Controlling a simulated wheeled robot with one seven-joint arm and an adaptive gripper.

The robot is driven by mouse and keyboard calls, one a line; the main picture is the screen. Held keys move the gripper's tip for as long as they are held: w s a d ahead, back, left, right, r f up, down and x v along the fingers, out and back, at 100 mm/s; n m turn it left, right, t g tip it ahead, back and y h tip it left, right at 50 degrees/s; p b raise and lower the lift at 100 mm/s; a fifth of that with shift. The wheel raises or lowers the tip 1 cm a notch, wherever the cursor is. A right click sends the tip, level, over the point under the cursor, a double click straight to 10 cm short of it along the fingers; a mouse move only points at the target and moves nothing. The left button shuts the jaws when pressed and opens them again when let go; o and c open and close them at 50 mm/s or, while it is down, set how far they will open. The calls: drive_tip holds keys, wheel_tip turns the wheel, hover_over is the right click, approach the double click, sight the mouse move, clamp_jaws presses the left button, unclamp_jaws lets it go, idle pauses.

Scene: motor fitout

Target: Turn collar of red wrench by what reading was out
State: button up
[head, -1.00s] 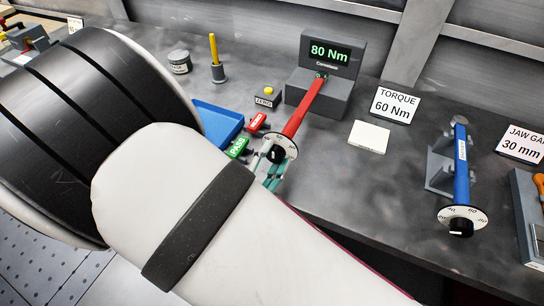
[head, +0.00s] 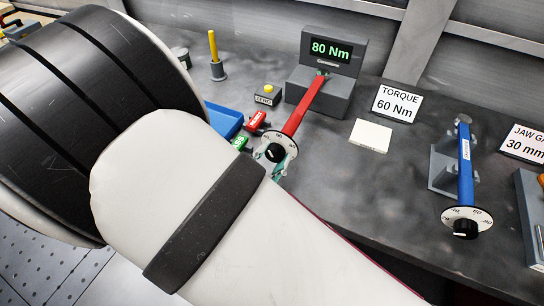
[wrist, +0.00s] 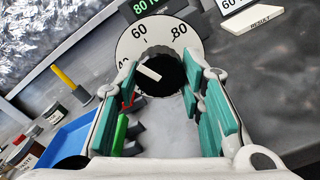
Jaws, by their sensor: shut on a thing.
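The red wrench (head: 303,108) lies with its head on the grey tester (head: 318,88), whose display (head: 332,49) reads 80 Nm. Its near end carries a white numbered dial (head: 289,142) and a black collar (head: 274,152). In the wrist view the dial (wrist: 160,35) shows 60 and 80, and the collar (wrist: 165,72) has a white mark pointing up-left. My gripper (wrist: 160,85) has its teal fingers on both sides of the collar, shut on it. In the head view my arm hides most of the gripper. A card (head: 395,104) reads TORQUE 60 Nm.
A blue wrench (head: 465,165) with its own dial rests on a stand at right. A blank-looking pale plate (head: 371,134) lies between.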

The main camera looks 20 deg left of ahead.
drive_tip(key=n, duration=0.6)
drive_tip(key=shift+s+n, duration=0.1)
drive_tip(key=shift+n, duration=0.3)
idle(0.4)
drive_tip(key=o, duration=1.1)
drive_tip(key=shift+o, duration=0.2)
drive_tip(key=s, duration=0.7)
drive_tip(key=shift+s+a, duration=0.2)
drive_tip(key=shift+a, duration=0.05)
